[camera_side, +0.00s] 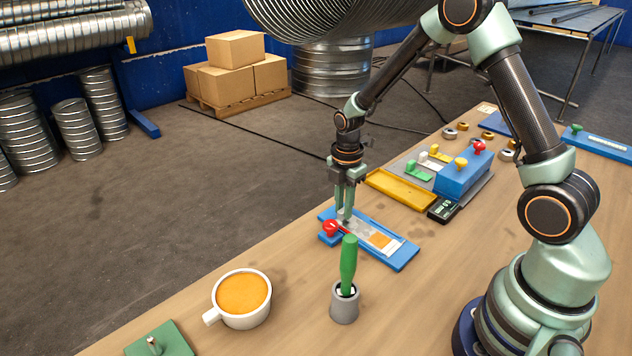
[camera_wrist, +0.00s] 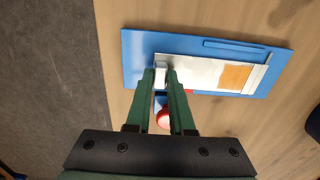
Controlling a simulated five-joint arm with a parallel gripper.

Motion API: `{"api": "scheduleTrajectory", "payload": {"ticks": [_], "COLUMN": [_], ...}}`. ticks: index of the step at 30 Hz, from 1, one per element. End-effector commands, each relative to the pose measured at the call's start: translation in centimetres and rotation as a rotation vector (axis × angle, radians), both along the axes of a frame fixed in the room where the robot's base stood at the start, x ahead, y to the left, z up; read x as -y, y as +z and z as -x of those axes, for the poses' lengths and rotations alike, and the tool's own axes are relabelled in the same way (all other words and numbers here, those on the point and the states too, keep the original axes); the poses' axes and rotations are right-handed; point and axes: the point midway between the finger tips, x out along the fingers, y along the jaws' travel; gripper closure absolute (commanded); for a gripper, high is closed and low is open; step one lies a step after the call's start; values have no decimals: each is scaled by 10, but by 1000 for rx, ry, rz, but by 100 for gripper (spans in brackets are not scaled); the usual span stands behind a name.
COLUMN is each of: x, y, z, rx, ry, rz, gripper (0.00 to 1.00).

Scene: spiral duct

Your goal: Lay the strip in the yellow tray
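The strip (camera_wrist: 205,74) is pale and flat with an orange patch near its right end. It lies on a blue board, and it also shows in the side view (camera_side: 358,232). My gripper (camera_wrist: 160,80) points down over the strip's left end. A small grey block (camera_wrist: 160,72) shows between its fingertips; I cannot tell whether they grip it or stand around it. A red knob (camera_wrist: 163,117) shows between the fingers, and beside them in the side view (camera_side: 330,229). The yellow tray (camera_side: 400,188) is empty, behind and right of the board.
The blue board (camera_side: 402,257) lies on the wooden table. A grey holder (camera_side: 344,304) with a green-handled tool (camera_side: 348,262) stands in front of it. A white cup (camera_side: 241,300) is at left front. A blue block (camera_side: 462,176) with knobs and a black device (camera_side: 443,210) stand near the tray.

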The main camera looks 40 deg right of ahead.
Motion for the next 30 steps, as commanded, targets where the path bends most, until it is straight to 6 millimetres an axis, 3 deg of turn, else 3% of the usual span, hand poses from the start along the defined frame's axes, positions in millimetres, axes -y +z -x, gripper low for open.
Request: {"api": "scheduleTrajectory", "payload": {"ticks": [8, 30], "x": [0, 0], "y": [0, 2], "z": [-3, -37], "rx": [0, 1], "ry": [0, 0], "rz": [0, 0], "gripper": [100, 100]}}
